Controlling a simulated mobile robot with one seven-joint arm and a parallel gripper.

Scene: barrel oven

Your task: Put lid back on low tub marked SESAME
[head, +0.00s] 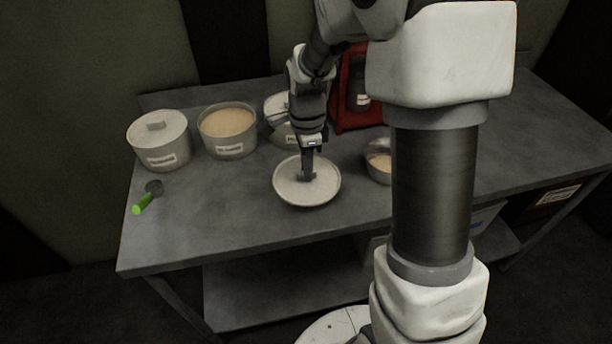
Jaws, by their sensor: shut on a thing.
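My gripper (307,171) points down and is shut on the handle of a round pale lid (292,192), over the front middle of the table. I cannot tell whether the lid touches the tabletop or hangs just above it. An open low tub (229,148) with beige contents stands behind and left of the lid, apart from it. Its front label is too small to read surely. A lidded tub (158,150) with a label stands at the far left. Another pale tub (280,128) is partly hidden behind my gripper.
A scoop with a green handle (144,204) lies at the table's left. A small bowl (378,171) with beige contents sits right of the lid, partly behind my arm. A red stand (345,115) holding a dark jar is at the back. The table's (215,220) front left is clear.

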